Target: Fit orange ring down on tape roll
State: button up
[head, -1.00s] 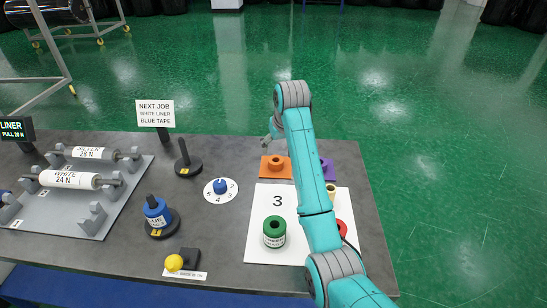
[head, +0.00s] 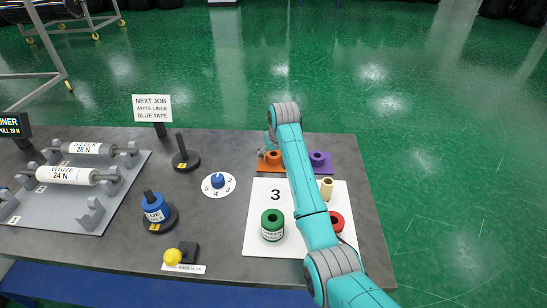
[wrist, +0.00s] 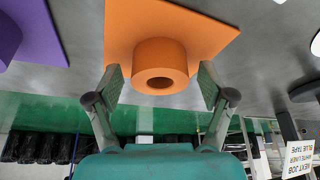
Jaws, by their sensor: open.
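The orange ring (head: 269,167), a square plate with a raised round collar, lies at the back of the table, partly hidden by my arm in the head view. In the wrist view the orange ring (wrist: 160,58) is at top centre, its hollow collar facing the camera. My gripper (wrist: 161,88) is open, with one finger on each side of the collar; I cannot tell whether they touch it. In the head view my gripper (head: 265,154) is low beside the collar. A blue tape roll (head: 154,210) sits on a black post stand at the middle left.
A purple plate with collar (head: 319,159) stands just right of the orange one. Green (head: 272,226), red (head: 337,222) and cream (head: 326,189) rolls stand on a white mat marked 3. An empty post (head: 181,152), a dial (head: 218,182) and a yellow knob (head: 172,257) are left.

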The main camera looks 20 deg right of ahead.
jog(key=c, duration=1.3)
jog(key=shift+r, duration=0.1)
jog(key=shift+c, duration=0.2)
